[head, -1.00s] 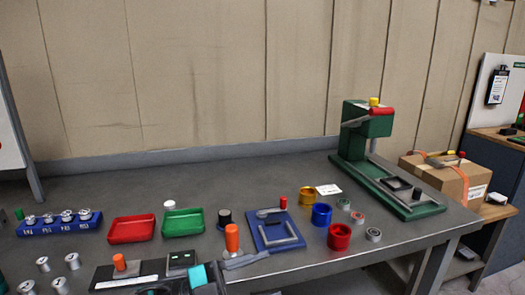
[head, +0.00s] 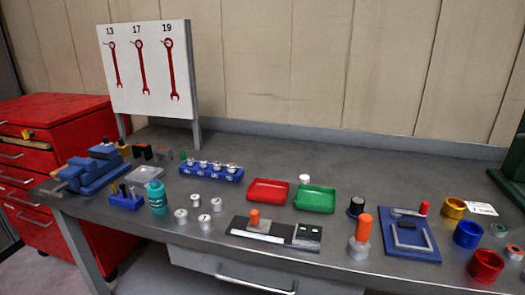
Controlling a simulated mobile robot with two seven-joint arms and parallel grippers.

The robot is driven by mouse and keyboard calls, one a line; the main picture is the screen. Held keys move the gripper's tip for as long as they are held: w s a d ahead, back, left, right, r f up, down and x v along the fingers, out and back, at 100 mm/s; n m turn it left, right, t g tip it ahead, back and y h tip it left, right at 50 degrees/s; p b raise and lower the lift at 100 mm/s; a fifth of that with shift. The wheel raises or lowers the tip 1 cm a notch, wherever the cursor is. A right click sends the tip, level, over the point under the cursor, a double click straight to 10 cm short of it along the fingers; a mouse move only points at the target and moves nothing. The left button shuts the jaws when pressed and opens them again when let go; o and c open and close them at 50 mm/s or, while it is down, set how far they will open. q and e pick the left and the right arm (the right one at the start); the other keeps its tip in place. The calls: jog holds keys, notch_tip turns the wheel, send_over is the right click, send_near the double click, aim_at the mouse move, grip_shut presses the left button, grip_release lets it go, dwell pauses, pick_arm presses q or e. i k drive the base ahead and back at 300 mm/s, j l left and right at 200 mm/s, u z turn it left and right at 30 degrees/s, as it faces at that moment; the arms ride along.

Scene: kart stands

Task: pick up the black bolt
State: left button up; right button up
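I cannot single out a black bolt with certainty in the head view. Small dark upright pins stand in a blue holder (head: 125,201) at the left front of the bench, too small to tell apart. A short black cylinder (head: 356,206) stands right of the green tray; I cannot tell whether it is a bolt. Neither of my grippers is in view.
The grey bench (head: 270,160) carries a blue vise (head: 88,172), teal bottle (head: 156,198), red tray (head: 268,190), green tray (head: 314,199) and blue plate (head: 410,236). A red cabinet (head: 60,110) stands left. The back strip of the bench is mostly clear.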

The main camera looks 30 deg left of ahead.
aim_at(122, 186)
jog(key=u, duration=1.9)
